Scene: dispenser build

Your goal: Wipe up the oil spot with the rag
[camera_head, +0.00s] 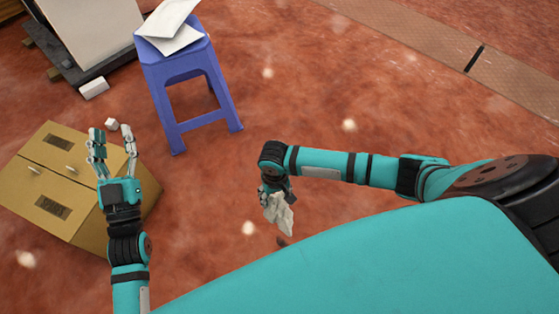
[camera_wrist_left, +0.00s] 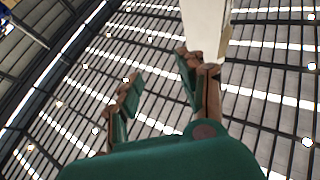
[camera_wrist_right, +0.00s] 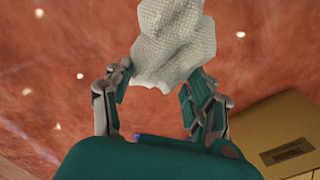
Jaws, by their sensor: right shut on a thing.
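My right gripper (camera_head: 271,190) points down and is shut on the white rag (camera_head: 280,213). The rag hangs crumpled above the reddish floor. In the right wrist view the textured rag (camera_wrist_right: 175,45) sits at and beyond the fingertips (camera_wrist_right: 162,80). A small dark spot (camera_head: 282,242) shows on the floor just below the rag, close to the edge of my teal body; it may be the oil spot, and part of it may be hidden. My left gripper (camera_head: 114,142) is open and empty, raised over the cardboard box; its fingers (camera_wrist_left: 163,80) point toward the ceiling in the left wrist view.
A closed cardboard box (camera_head: 48,160) stands at the left, also visible in the right wrist view (camera_wrist_right: 270,120). A blue stool (camera_head: 180,75) bears white sheets (camera_head: 172,28). A dark pallet (camera_head: 75,75) is at the upper left. The floor right of the stool is clear.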

